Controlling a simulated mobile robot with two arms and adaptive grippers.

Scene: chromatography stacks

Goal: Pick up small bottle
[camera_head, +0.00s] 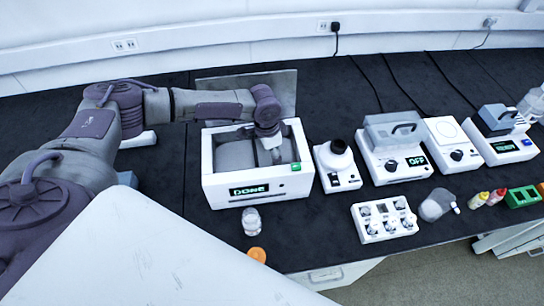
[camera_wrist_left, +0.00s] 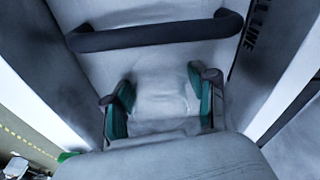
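A small clear bottle (camera_head: 252,220) stands on the black bench in front of a white box-shaped device (camera_head: 230,190) whose display reads DONE. An orange cap (camera_head: 257,254) lies near the bottle. My left gripper (camera_head: 269,143) reaches down into the open top of the device, well away from the bottle. In the left wrist view its two green-padded fingers (camera_wrist_left: 160,100) are apart, with only a pale grey surface visible between them. A clear object (camera_wrist_left: 15,168) shows at the lower left corner there, partly cut off. My right gripper is out of view.
In the wrist view a dark handle (camera_wrist_left: 155,32) lies beyond the fingers, between the tank walls. Right of the device stand a small white instrument (camera_head: 338,180), a white vial rack (camera_head: 386,219), an instrument reading OFF (camera_head: 395,168), a lying clear bottle (camera_head: 436,205) and a green rack (camera_head: 522,197).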

